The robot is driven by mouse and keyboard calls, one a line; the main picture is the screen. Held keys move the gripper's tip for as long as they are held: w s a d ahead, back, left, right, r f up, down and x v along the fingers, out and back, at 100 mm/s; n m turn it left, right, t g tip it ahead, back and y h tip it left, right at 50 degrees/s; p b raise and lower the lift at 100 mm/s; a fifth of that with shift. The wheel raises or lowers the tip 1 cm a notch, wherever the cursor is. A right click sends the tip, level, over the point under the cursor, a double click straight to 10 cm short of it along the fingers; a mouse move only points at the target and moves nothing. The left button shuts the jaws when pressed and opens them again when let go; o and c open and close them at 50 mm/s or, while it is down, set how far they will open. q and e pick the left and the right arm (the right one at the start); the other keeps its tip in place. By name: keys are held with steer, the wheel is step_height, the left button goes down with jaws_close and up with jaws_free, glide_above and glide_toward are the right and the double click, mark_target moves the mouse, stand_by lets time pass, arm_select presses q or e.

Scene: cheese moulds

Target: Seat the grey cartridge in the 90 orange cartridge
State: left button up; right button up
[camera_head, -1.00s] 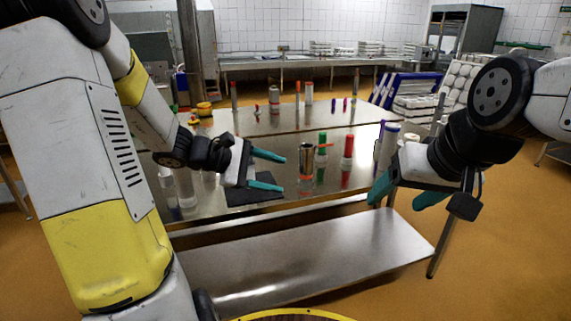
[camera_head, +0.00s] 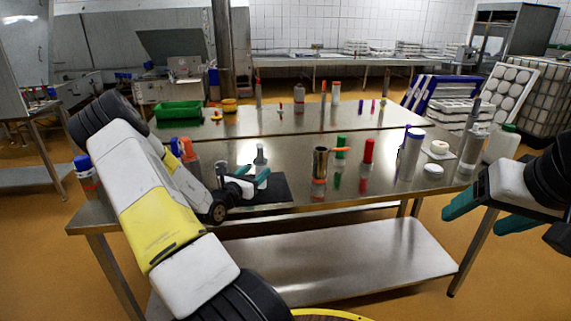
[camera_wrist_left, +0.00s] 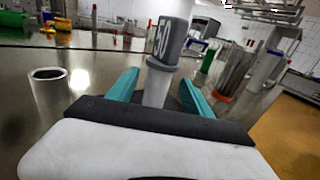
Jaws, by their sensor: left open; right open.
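A grey cartridge, a cylinder with a wider dark grey top marked 50 (camera_wrist_left: 168,40), stands upright between the fingers of my left gripper (camera_wrist_left: 158,88). Those fingers are open on both sides of it. In the head view the grey cartridge (camera_head: 260,157) stands by the left gripper (camera_head: 254,174), over a dark mat. I cannot read a 90 anywhere. Orange parts show on a piece (camera_head: 186,147) at the table's left and on a steel cup (camera_head: 320,163) with an orange ring at its base. My right gripper (camera_head: 487,213) is open and empty, off the table's right front edge.
A hollow grey tube (camera_wrist_left: 50,90) stands left of the left gripper. Green (camera_head: 341,147) and red (camera_head: 367,152) capped pieces stand right of the steel cup. A tall grey cylinder (camera_head: 410,155) is further right.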

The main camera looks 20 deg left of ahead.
mark_target(265, 163)
arm_select(q)
steer(key=w, duration=0.7)
steer(key=shift+d, duration=0.2)
jaws_close()
